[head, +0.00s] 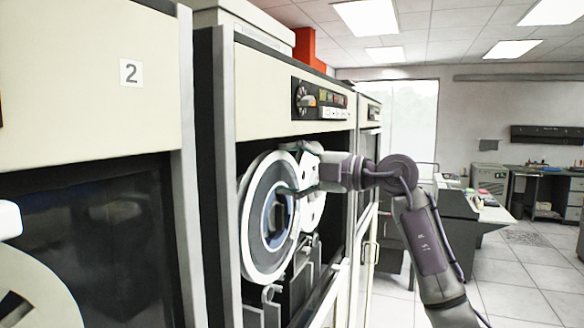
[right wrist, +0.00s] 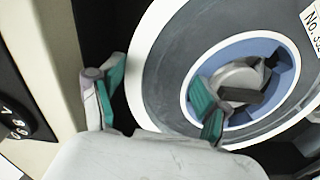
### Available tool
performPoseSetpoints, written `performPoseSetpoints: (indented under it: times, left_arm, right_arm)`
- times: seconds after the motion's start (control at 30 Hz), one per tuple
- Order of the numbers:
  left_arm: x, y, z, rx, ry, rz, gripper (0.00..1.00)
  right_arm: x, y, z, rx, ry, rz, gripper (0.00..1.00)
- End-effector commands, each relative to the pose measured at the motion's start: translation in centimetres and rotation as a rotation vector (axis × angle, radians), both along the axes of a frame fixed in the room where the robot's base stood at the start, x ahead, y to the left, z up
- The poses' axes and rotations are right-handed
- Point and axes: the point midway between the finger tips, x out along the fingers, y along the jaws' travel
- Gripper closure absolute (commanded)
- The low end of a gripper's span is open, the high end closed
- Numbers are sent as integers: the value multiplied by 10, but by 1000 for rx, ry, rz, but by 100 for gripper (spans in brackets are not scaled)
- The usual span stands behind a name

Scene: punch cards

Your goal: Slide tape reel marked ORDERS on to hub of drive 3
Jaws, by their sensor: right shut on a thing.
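A large grey reel with a white rim and blue centre (head: 256,215) stands upright in the open front of the middle drive (head: 262,85). No drive number shows on it. A cut-off label (right wrist: 312,22) starts "No. 3"; ORDERS is not readable. My left gripper is out of view.
A second, pale reel (head: 313,190) is behind the held one, inside the cabinet. Drive 2 (head: 90,75) stands at the left, with part of a white reel (head: 45,285) low in front. Desks (head: 545,190) and open tiled floor (head: 520,275) lie at the right.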

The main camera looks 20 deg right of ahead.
Motion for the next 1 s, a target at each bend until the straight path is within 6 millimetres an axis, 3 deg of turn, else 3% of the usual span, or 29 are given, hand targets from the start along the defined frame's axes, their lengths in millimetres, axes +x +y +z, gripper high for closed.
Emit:
performPoseSetpoints:
  times: [0.73, 0.77, 0.9, 1.0]
  left_arm:
    - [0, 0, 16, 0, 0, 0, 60]
    - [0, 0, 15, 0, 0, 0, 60]
    - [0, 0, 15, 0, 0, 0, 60]
    - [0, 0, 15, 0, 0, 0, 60]
  right_arm:
    - [18, 16, 4, 4, -6, -1, 92]
    - [18, 16, 4, 4, -6, -1, 23]
    - [18, 16, 3, 3, -5, -1, 0]
    - [18, 16, 2, 3, -4, -1, 0]
